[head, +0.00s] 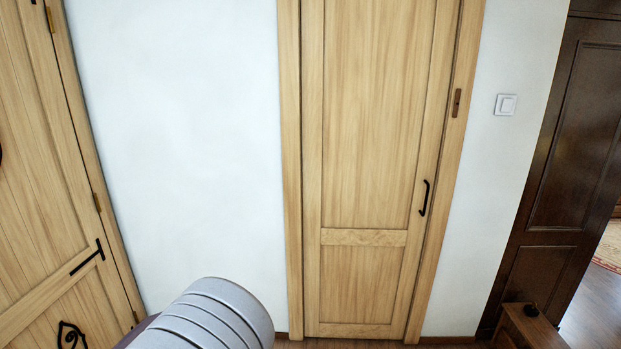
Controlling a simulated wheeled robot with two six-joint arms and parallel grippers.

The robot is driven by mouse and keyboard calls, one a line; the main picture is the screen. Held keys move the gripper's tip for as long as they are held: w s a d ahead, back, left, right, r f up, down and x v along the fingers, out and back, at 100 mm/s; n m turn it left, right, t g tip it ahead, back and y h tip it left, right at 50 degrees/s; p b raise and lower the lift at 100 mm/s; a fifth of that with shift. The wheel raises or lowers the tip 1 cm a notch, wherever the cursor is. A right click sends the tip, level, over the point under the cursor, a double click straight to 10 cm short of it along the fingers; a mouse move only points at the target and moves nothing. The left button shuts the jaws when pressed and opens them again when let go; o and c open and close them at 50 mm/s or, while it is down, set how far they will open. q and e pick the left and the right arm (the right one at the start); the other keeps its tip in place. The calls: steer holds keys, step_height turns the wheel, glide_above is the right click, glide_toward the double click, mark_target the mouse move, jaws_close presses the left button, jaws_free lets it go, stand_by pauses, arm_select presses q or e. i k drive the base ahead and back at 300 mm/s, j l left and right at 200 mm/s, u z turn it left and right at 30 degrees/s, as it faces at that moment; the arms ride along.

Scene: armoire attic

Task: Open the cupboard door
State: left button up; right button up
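A tall light-wood door (370,120) in a light-wood frame stands ahead in the head view, and it looks shut. Its black bar handle (424,198) is upright on the right side, a little below the middle of the picture. Another light-wood door (35,190) with black iron fittings is at the left edge, seen at an angle. I cannot tell from the picture which of them is the cupboard's. Neither of my grippers is in view. A rounded grey ribbed part shows at the bottom, left of the middle.
A white wall (180,140) lies between the two light-wood doors. A light switch (506,104) is right of the central door. A dark brown door (568,150) stands at the right, with a low brown wooden piece (525,328) near its foot.

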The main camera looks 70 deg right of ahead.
mark_target(375, 74)
steer(key=z, duration=2.8)
